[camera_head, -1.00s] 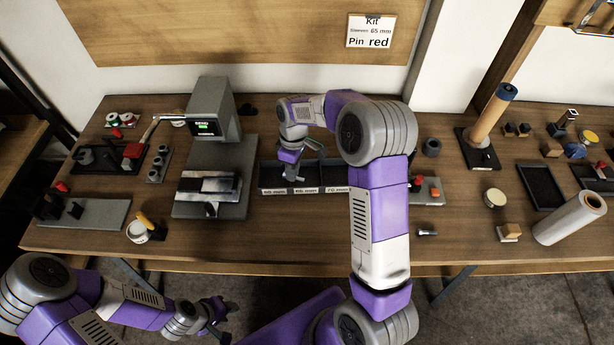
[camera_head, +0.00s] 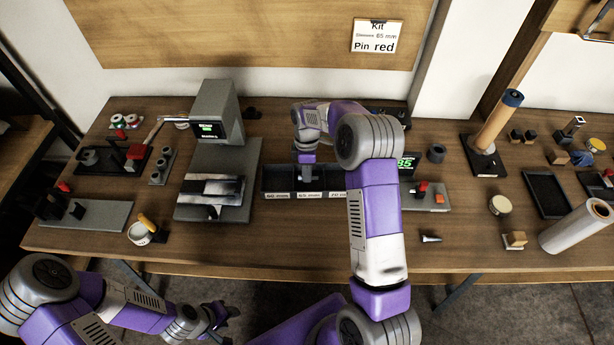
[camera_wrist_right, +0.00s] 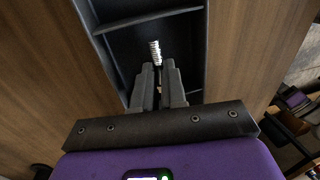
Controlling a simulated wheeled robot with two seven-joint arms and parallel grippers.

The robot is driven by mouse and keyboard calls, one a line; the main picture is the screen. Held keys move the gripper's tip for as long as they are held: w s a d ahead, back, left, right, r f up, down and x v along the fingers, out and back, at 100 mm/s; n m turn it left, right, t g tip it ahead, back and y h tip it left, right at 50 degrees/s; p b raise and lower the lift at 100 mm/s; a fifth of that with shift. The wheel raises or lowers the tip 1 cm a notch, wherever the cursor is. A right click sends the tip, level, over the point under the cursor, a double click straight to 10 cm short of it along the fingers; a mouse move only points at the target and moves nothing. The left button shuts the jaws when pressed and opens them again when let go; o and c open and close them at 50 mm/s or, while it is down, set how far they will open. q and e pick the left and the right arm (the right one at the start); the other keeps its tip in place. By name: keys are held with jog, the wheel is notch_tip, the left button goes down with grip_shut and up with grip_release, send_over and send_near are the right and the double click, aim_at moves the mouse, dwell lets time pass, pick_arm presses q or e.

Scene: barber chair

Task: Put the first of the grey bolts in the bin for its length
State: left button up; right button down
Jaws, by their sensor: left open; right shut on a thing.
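The dark bin tray (camera_head: 266,181) has several compartments with white length labels along its front edge. My right gripper (camera_head: 306,177) points down over the tray's middle part. In the right wrist view the right gripper (camera_wrist_right: 159,82) is shut on a light grey threaded bolt (camera_wrist_right: 155,52), whose shank sticks out past the fingertips over a dark compartment between two dividers. Another grey bolt (camera_head: 430,239) lies on the table at the front, right of my right arm. My left gripper (camera_head: 216,318) is open and empty, low in front of the table.
A grey machine (camera_head: 215,125) stands left of the tray. A device with a green readout (camera_head: 408,163) and a grey block with red and orange parts (camera_head: 432,196) are right of my arm. The table front between the white tub (camera_head: 139,233) and my right arm is clear.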

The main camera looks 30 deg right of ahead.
jog(key=shift+x, duration=0.9)
jog(key=shift+w+d+r, duration=0.1)
jog(key=shift+w, duration=0.1)
jog(key=c, duration=1.6)
grip_release()
jog(key=shift+f, duration=0.2)
jog(key=o, duration=0.4)
jog(key=p+v, duration=0.2)
jog(key=v, duration=1)
jog(key=shift+r+p, duration=0.2)
jog(key=shift+p, duration=0.1)
